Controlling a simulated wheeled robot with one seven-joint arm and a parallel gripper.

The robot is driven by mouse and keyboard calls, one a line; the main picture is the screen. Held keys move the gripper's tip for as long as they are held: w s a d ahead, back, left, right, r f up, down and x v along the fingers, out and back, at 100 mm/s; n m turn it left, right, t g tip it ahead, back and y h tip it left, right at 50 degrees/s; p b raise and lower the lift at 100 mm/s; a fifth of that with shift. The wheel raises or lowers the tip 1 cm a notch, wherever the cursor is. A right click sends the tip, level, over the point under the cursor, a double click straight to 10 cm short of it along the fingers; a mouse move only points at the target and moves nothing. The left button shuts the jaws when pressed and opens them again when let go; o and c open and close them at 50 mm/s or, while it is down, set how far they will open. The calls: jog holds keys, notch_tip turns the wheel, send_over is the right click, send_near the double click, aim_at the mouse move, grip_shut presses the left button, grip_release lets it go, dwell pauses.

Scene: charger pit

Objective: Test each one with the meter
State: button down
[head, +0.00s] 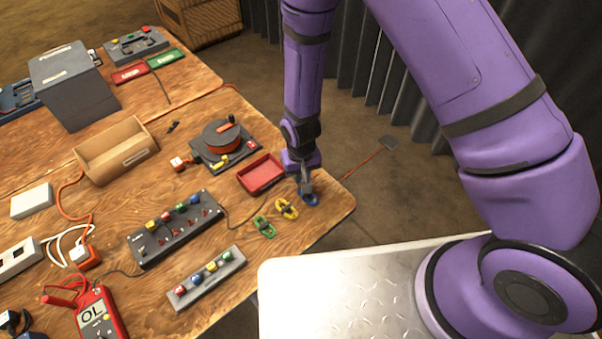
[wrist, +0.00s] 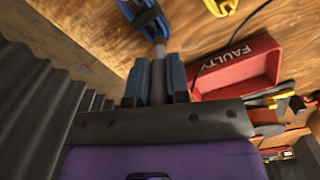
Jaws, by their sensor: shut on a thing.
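A row of small coiled leads lies near the table's right edge in the head view: a green lead (head: 264,227), a yellow lead (head: 287,209) and a blue lead (head: 311,200). My gripper (head: 306,188) points down at the blue lead and is shut on it. In the wrist view the fingers (wrist: 159,62) close on a grey end of the blue lead (wrist: 143,14); the yellow lead (wrist: 219,6) is beside it. The red meter (head: 101,314) at bottom left reads OL. A red tray (head: 262,174), marked FAULTY in the wrist view (wrist: 238,68), is beside my gripper.
A black strip with coloured blocks (head: 176,228) and a grey strip with coloured blocks (head: 206,277) lie left of the leads. A dark device with a round reel (head: 222,140) and an open cardboard box (head: 116,150) stand behind. The table's edge is close to my gripper.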

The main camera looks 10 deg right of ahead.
jog(key=shift+f, duration=0.3)
dwell(0.5)
jog(key=c, duration=0.7)
grip_release()
jog(key=shift+r, duration=0.1)
jog(key=shift+r, duration=3.7)
